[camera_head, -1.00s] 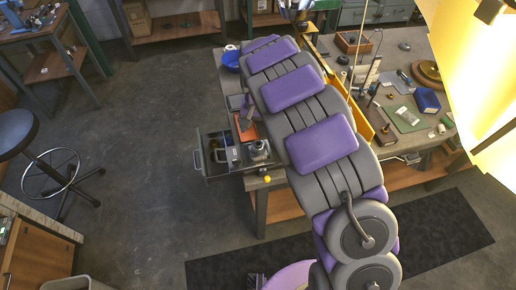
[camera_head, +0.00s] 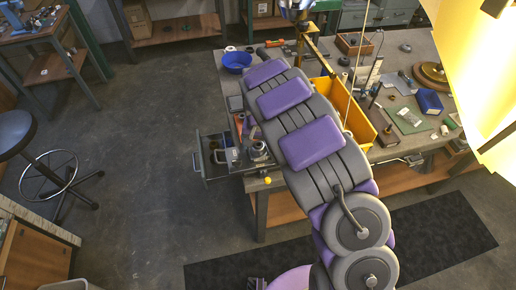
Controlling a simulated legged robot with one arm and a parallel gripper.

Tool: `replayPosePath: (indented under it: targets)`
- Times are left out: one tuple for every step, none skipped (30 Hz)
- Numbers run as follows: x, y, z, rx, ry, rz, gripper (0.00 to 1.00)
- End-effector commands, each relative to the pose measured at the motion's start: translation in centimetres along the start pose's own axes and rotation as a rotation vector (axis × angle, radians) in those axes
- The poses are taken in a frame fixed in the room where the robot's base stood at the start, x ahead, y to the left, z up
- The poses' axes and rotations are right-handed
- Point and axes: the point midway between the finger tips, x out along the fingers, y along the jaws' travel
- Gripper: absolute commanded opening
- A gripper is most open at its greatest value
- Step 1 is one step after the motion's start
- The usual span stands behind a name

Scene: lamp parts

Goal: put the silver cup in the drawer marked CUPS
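An open grey drawer (camera_head: 206,172) sticks out from the left side of the workbench. Several small things lie in it, too small to name. No CUPS marking can be read. A small silver, rounded object (camera_head: 259,150) is at the drawer's right end, by the bench edge. It may be the silver cup, but I cannot tell. My purple and grey arm reaches up over the bench from the bottom. My gripper cannot be made out. The far end of the arm and the clutter beside it hide that area.
The workbench (camera_head: 392,152) holds a yellow bin (camera_head: 355,122) right of my arm, a blue bowl (camera_head: 237,62) at the back left, and a blue box (camera_head: 429,101) among small parts. A black stool (camera_head: 15,132) stands left. The floor between stool and drawer is clear.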

Motion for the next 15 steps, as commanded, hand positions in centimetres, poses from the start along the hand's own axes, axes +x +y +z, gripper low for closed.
replayPosePath:
  targets:
    - [0.0, 0.0, 0.0, 0.0, 0.0, 0.0, 0.8]
    - [0.0, 0.0, 0.0, 0.0, 0.0, 0.0, 0.77]
    - [0.0, 0.0, 0.0, 0.0, 0.0, 0.0, 0.73]
    - [0.01, 0.0, 0.0, 0.0, 0.0, 0.0, 0.71]
    - [0.01, 0.0, 0.0, 0.0, 0.0, 0.0, 0.68]
    - [0.01, 0.0, 0.0, 0.0, 0.0, 0.0, 0.64]
    - [0.01, 0.0, 0.01, 0.0, -0.001, 0.0, 0.61]
    - [0.01, 0.0, 0.01, 0.0, 0.0, 0.001, 0.58]
    - [0.01, 0.0, 0.01, 0.0, 0.0, 0.001, 0.54]
    - [0.01, 0.0, 0.01, 0.0, 0.0, 0.001, 0.51]
    - [0.01, -0.01, 0.0, 0.0, 0.0, 0.0, 0.48]
    - [0.01, 0.0, 0.01, 0.0, -0.001, 0.001, 0.45]
    - [0.01, 0.0, 0.01, 0.0, -0.001, 0.001, 0.42]
    - [0.01, 0.0, 0.01, 0.0, -0.001, 0.001, 0.39]
    - [0.01, 0.0, 0.01, 0.0, -0.001, 0.001, 0.35]
